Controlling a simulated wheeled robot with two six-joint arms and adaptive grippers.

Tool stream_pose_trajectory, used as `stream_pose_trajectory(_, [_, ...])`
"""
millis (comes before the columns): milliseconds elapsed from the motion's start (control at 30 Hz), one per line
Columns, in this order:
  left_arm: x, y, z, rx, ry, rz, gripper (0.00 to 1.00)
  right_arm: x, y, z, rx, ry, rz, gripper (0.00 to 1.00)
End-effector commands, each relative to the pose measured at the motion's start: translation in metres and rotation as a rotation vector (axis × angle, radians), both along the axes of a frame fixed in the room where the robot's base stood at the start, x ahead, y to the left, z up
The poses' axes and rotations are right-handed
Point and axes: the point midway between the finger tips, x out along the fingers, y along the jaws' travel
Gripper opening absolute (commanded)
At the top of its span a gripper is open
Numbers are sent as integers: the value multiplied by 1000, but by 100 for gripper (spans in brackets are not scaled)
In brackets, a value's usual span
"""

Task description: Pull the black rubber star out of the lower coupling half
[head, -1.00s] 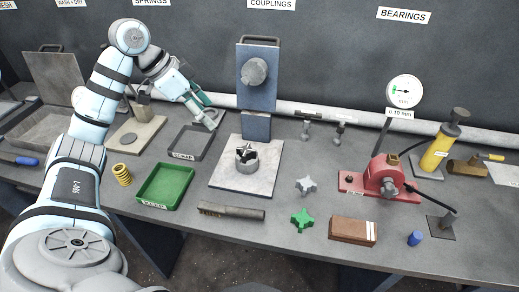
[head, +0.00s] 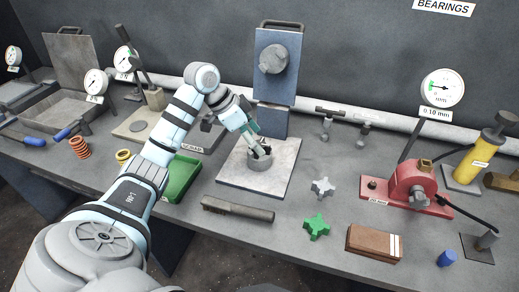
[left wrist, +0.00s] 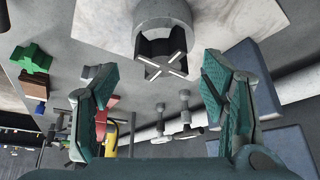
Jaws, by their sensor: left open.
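The lower coupling half (head: 260,165) is a grey jawed cylinder standing on a pale square plate (head: 236,180). It also shows at the top of the left wrist view (left wrist: 165,12). The black rubber star (left wrist: 160,46) sits between its jaws, with pale edges forming a cross. In the head view the star is mostly hidden by my gripper. My left gripper (head: 260,149) is open and tilted down just above the coupling. In the left wrist view its fingers (left wrist: 158,70) stand apart on either side of the star, with no visible grip on it. My right gripper is not in view.
A blue upright fixture (head: 277,80) with a grey round part stands behind the plate. A green tray (head: 184,178) and the scrap tray (head: 203,137) lie left. A brush (head: 237,208), a grey star (head: 323,187) and a green star (head: 316,227) lie in front and right.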

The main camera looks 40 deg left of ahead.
Motion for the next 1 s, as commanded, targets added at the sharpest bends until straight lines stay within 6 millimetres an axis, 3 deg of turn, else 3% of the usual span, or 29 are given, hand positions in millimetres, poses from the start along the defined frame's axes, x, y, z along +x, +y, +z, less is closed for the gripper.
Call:
stream_pose_trajectory(100, [7,-6,-17,-2,0,0,66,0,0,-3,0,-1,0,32])
stream_pose_trajectory(333, [7,-5,-18,1,-1,2,65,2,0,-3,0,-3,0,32])
stream_pose_trajectory(667, [7,-5,-18,0,0,1,14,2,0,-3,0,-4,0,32])
stream_pose_trajectory(1000, [7,-6,-17,-2,1,0,13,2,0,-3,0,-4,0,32])
